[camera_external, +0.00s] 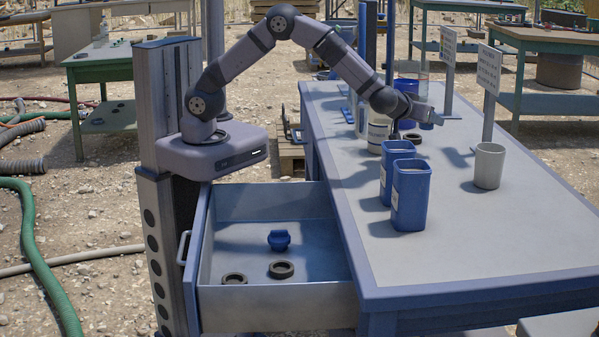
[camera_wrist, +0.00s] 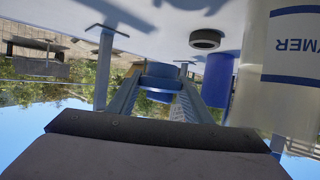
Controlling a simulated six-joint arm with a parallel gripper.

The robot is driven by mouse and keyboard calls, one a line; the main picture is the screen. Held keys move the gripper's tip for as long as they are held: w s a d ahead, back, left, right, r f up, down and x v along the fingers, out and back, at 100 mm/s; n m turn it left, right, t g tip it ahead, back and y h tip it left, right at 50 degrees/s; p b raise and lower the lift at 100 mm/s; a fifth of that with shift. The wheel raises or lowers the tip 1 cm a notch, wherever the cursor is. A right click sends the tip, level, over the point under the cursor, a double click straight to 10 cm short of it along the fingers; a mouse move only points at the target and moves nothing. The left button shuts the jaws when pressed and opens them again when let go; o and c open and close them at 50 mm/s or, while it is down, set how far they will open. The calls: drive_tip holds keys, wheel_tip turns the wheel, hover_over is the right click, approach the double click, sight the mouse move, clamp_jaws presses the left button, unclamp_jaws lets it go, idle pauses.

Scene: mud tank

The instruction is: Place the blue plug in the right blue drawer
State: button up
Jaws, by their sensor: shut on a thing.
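My gripper (camera_external: 424,113) is over the far part of the blue-framed table (camera_external: 460,250), with my arm stretched out to the right. It is shut on a blue plug (camera_wrist: 160,78), seen between the fingers in the wrist view; the plug's lower part shows small and blue under the fingers in the external view. The blue drawer (camera_external: 275,309) stands pulled open at the table's left side. Inside it lie another blue plug (camera_external: 279,240) and two dark rings (camera_external: 281,269). The wrist view is upside down.
Two blue bins (camera_external: 411,200) and a white mug (camera_external: 489,166) stand on the table. A labelled pale container (camera_wrist: 292,75), a blue cup (camera_wrist: 217,80) and a dark ring (camera_wrist: 205,39) are near my gripper. Sign posts (camera_external: 488,90) rise at the right. The table's front is clear.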

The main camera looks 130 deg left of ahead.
sight(424, 154)
drive_tip(key=shift+f+p, duration=0.65)
drive_tip(key=shift+f, duration=2.95)
drive_tip(key=shift+f+b, duration=0.25)
drive_tip(key=shift+b, duration=0.1)
drive_tip(key=o, duration=1.1)
drive_tip(key=shift+r, duration=0.2)
drive_tip(key=shift+r+p, duration=0.15)
drive_tip(key=shift+p, duration=0.35)
drive_tip(key=b+v, duration=0.2)
drive_tip(key=v, duration=0.8)
drive_tip(key=shift+d+b, duration=0.3)
drive_tip(key=shift+b, duration=0.1)
drive_tip(key=shift+o, duration=0.6)
drive_tip(key=shift+d+r, duration=0.3)
drive_tip(key=shift+d, duration=0.3)
